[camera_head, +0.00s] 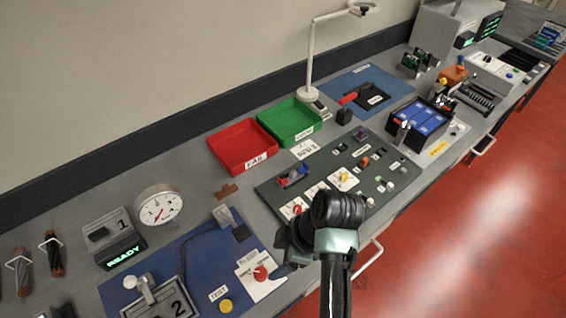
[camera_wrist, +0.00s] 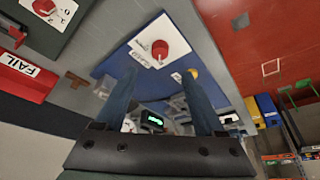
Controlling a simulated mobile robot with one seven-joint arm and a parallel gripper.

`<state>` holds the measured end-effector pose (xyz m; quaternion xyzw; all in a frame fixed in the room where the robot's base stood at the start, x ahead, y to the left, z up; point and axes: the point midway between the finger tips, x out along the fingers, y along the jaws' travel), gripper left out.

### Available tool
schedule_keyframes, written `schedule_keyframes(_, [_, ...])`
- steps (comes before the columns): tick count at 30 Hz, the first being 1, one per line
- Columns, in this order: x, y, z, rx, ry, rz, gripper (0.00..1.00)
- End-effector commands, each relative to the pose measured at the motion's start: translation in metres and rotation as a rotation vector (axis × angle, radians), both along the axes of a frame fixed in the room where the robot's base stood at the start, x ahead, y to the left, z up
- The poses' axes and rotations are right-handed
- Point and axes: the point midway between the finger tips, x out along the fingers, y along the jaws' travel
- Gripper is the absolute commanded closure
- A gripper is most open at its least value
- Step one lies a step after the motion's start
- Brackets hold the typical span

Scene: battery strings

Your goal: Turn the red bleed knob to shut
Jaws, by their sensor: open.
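The red bleed knob (camera_head: 261,272) sits on a white plate (camera_head: 246,264) at the right edge of the blue mat in the head view. In the wrist view the red knob (camera_wrist: 160,48) is upper middle, beyond and between my fingertips. My gripper (camera_head: 277,268) is in front of the knob at the right in the head view. In the wrist view my gripper (camera_wrist: 160,84) is open and empty, its two blue fingers apart. No contact with the knob shows. The plate's small markings are too small to read.
A yellow button (camera_head: 226,305) and a TEST label are on the blue mat (camera_head: 165,265). A dark panel (camera_head: 268,192) with several small controls, including another red knob (camera_head: 297,208), lies behind my arm. A gauge (camera_head: 158,206), READY box (camera_head: 120,250) and red FAIL tray (camera_head: 243,146) stand farther left and back.

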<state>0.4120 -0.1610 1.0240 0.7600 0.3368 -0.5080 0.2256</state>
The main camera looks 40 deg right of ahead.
Motion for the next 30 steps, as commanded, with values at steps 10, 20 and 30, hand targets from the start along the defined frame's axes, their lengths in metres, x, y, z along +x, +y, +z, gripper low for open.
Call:
schedule_keyframes(10, [-0.007, -0.007, 0.024, 0.000, 0.000, 0.000, 0.29])
schedule_keyframes(20, [-0.007, -0.007, 0.024, 0.001, 0.001, 0.000, 0.29])
schedule_keyframes(30, [0.037, -0.013, 0.059, -0.091, -0.128, -0.101, 0.29])
